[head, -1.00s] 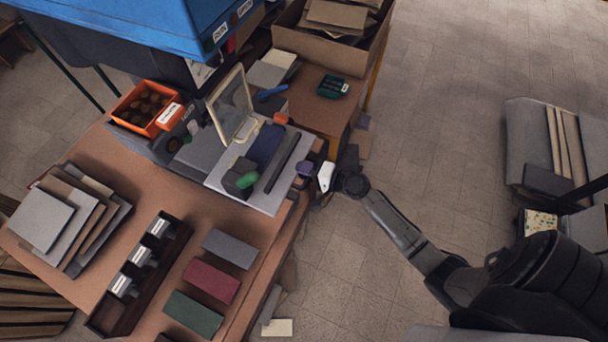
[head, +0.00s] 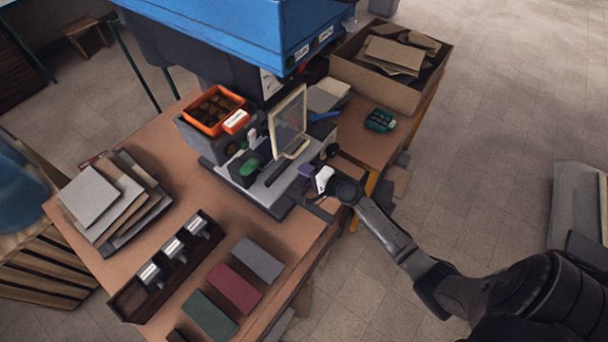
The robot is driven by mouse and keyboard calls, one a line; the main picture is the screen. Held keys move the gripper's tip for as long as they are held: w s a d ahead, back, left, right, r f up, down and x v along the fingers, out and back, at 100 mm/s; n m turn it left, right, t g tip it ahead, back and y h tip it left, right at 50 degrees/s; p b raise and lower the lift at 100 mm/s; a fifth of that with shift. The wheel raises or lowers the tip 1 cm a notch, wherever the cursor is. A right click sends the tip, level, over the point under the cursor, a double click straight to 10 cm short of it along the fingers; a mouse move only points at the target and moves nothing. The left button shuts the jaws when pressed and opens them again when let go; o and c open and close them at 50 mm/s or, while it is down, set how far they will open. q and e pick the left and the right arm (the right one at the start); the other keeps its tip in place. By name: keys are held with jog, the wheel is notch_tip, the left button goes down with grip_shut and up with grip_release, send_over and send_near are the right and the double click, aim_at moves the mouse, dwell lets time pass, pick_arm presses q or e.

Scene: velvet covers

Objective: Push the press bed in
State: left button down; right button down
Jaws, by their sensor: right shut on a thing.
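The press bed (head: 267,192) is a light grey sliding plate at the front of the dark press on the wooden table. A green block (head: 249,167) sits near its left end, and a clear cream-framed guard (head: 289,124) stands up behind it. My left gripper is not in view.
A dark rack (head: 165,265), stacked boards (head: 103,200) and coloured covers (head: 233,288) lie in front. A cardboard box (head: 390,80) is behind right.

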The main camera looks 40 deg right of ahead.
jog(key=shift+s+f, duration=0.2)
jog(key=shift+f, duration=0.3)
jog(key=c, duration=1.1)
grip_release()
jog(key=shift+r, duration=0.25)
jog(key=v, duration=1.4)
jog(key=shift+d, duration=0.1)
